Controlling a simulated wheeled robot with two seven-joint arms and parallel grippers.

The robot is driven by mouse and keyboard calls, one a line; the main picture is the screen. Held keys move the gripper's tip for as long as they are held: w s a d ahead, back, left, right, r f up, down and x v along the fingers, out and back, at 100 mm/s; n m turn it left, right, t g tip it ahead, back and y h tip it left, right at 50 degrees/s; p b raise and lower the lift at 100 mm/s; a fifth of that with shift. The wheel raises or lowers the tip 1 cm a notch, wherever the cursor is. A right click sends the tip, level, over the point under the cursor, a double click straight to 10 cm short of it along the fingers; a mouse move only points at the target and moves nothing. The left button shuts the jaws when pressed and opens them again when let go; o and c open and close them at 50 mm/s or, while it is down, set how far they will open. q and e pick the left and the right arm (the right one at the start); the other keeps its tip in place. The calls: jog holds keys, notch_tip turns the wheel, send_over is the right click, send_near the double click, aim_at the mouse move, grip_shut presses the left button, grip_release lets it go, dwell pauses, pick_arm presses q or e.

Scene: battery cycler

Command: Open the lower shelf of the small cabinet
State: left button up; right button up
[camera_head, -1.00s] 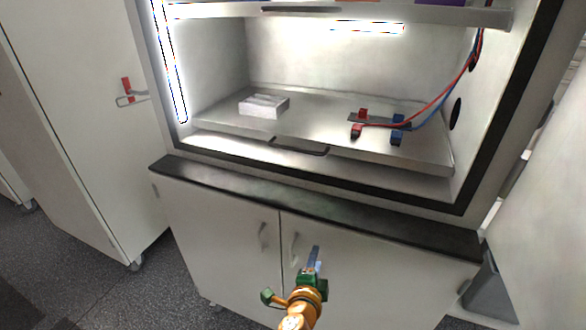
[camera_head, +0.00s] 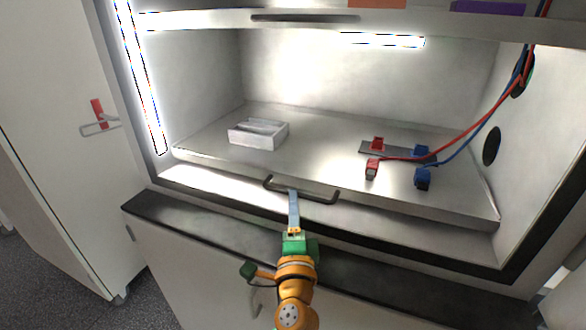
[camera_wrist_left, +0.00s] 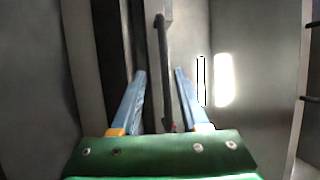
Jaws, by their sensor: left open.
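The lower shelf (camera_head: 330,145) of the cabinet is a metal tray pushed in, with a dark bar handle (camera_head: 320,197) on its front edge. My left gripper (camera_head: 293,194) has its blue fingertips at that handle, near the middle of the bar. In the left wrist view the fingers (camera_wrist_left: 160,73) are open, one on each side of the handle (camera_wrist_left: 162,45), which stands between them. I cannot tell whether either finger touches the bar. My right gripper is not in view.
A white battery holder (camera_head: 258,136) and red and blue clamps (camera_head: 422,178) with cables sit on the shelf. The upper shelf (camera_head: 220,21) is above. A dark ledge (camera_head: 190,222) runs below, over the closed doors. A white cabinet (camera_head: 50,130) stands at left.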

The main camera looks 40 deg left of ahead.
pick_arm(q)
jog(key=x, duration=0.2)
jog(key=p+x, duration=0.1)
jog(key=x, duration=0.1)
jog(key=r+p+x, duration=0.1)
jog(key=x, duration=0.1)
jog(key=shift+w+a+f, duration=0.2)
jog(key=shift+w, duration=0.05)
jog(key=shift+s+d+r, duration=0.1)
jog(key=shift+s, duration=0.05)
jog(key=c, duration=0.4)
grip_shut()
